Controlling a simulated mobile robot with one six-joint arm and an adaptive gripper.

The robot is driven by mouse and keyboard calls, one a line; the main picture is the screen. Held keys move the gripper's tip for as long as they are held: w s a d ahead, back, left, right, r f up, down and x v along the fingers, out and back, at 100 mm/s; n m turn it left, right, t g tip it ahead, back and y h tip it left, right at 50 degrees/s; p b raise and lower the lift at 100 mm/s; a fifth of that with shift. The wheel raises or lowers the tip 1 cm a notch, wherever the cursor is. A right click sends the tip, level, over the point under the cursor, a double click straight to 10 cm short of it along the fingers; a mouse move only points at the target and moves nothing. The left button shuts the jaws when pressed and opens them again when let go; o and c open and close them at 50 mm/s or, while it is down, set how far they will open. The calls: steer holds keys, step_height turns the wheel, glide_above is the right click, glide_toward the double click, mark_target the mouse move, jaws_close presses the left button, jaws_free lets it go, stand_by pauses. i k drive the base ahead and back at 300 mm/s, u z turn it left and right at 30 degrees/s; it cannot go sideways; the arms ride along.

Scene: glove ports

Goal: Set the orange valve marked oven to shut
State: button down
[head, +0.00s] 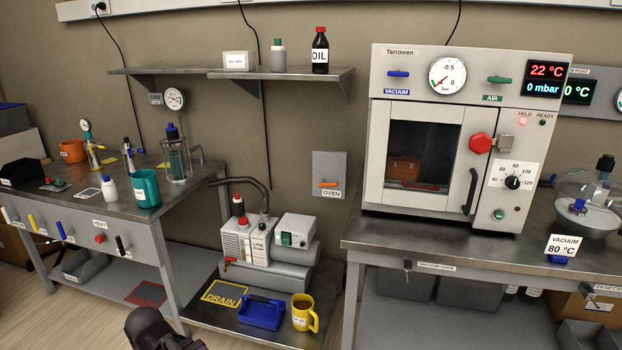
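The orange valve (328,184) is a small lever on a grey wall plate (330,162), in the middle of the head view. The label OVEN (330,194) is just under it. Its lever lies about level, across the plate; any open or shut marks are too small to read. A dark rounded part at the bottom edge, left of centre, looks like my own arm. It is well below and left of the valve. My gripper's fingers do not show.
The vacuum oven (375,150) stands on a bench (400,238) just right of the valve. A pump (245,240) with a black hose (238,183) stands lower left. A yellow mug (302,311) and blue tray (261,313) are on the low cart. Wall around the plate is clear.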

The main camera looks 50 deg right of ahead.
mark_target(321, 184)
steer(key=u, duration=0.55)
steer(key=k, duration=1.2)
steer(key=z, duration=1.1)
steer(key=i, duration=0.85)
steer(key=u, duration=0.1)
